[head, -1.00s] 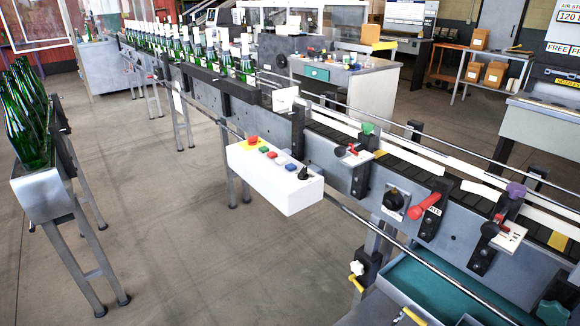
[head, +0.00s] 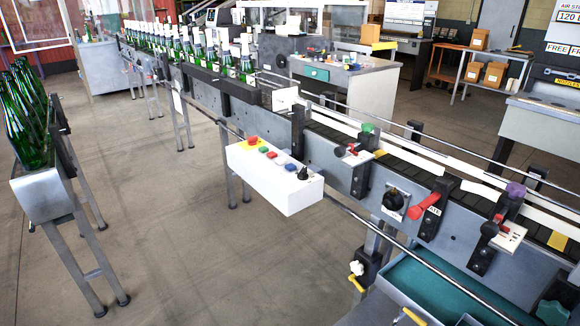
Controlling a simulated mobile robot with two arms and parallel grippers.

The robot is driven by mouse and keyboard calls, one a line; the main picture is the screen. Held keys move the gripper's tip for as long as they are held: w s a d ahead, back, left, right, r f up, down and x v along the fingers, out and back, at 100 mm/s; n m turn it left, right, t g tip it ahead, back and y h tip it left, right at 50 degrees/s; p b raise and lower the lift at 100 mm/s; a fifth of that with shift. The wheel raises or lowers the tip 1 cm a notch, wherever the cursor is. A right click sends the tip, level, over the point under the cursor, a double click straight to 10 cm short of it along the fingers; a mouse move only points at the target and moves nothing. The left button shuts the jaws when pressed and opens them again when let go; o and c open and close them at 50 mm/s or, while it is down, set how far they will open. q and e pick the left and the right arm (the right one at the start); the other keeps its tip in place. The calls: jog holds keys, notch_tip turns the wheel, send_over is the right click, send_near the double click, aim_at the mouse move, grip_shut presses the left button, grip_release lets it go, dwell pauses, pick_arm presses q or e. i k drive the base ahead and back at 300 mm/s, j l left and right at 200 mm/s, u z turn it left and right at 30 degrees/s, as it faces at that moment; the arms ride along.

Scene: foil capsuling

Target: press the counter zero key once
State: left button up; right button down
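A white control box (head: 275,185) is mounted on the near side of the conveyor, at the middle of the head view. On its top are a red mushroom button (head: 252,139) on a yellow plate, a green button (head: 263,150), a red button (head: 272,155), a blue button (head: 290,167) and a black knob (head: 303,173). A small pale patch (head: 281,160) lies between the red and blue buttons. Labels are too small to read, so I cannot tell which one is the counter zero key. Neither of my grippers is in view.
The conveyor (head: 345,165) runs from back left to front right, carrying green bottles (head: 190,50) at its far end. A red handle (head: 424,205) and black knob (head: 394,200) sit right of the box. A bottle rack (head: 45,195) stands left. Floor between is clear.

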aim_at(291, 167)
jog(key=i+j+z, duration=0.1)
jog(key=i+j, duration=0.2)
jog(key=i+j+z, duration=0.1)
jog(key=i+j, duration=0.15)
jog(key=i+j+z, duration=0.1)
jog(key=i+j, duration=0.15)
jog(key=j, duration=0.15)
jog(key=i+j+z, duration=0.1)
jog(key=i+j, duration=0.15)
jog(key=j, duration=0.15)
jog(key=i+j+z, duration=0.1)
jog(key=j, duration=0.25)
jog(key=i+j+z, duration=0.1)
jog(key=i+j, duration=0.25)
jog(key=i+j+z, duration=0.1)
jog(key=j, duration=0.4)
jog(key=i+j+z, duration=0.1)
jog(key=i+j, duration=0.2)
jog(key=j, duration=0.15)
